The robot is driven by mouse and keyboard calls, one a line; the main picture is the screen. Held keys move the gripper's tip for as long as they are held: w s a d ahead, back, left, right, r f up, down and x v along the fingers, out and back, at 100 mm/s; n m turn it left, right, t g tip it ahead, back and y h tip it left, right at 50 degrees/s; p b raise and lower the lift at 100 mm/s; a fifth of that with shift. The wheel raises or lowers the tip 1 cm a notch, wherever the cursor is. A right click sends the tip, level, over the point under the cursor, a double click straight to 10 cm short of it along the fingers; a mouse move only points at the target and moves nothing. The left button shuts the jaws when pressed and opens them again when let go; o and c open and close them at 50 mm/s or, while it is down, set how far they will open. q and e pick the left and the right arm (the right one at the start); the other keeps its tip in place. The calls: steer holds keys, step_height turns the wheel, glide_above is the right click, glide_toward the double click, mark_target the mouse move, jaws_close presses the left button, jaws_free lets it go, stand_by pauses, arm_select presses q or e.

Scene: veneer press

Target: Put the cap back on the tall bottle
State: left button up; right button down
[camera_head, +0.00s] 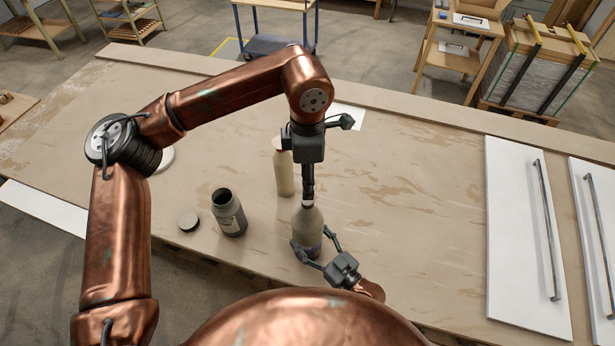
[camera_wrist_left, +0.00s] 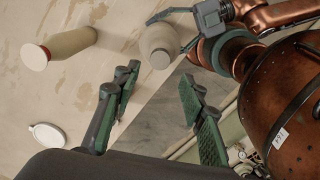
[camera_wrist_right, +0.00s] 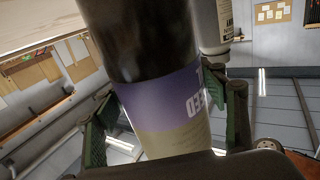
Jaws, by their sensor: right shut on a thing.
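A grey-beige bottle (camera_head: 309,226), which I take for the tall bottle, stands upright on the table. My right gripper (camera_head: 318,250) is shut around its lower body; the right wrist view shows its purple label (camera_wrist_right: 187,98) between the fingers. My left gripper (camera_head: 307,192) points down just above or behind its top; the left wrist view shows it open and empty (camera_wrist_left: 158,112). A loose round cap or lid (camera_head: 188,221) lies flat at the left.
An open dark jar (camera_head: 229,214) stands left of the held bottle. A beige bottle (camera_head: 284,172) stands behind it. A white disc (camera_wrist_left: 47,135) lies farther back left. White panels with handles (camera_head: 522,240) lie at the right. The table between is clear.

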arm_select(q)
steer(key=n, duration=0.4)
steer(key=shift+r+n, duration=0.25)
steer(key=shift+n, duration=0.15)
steer(key=shift+f, duration=4.05)
steer(key=shift+c, duration=0.2)
jaws_close()
steer(key=shift+o, duration=1.1)
jaws_free()
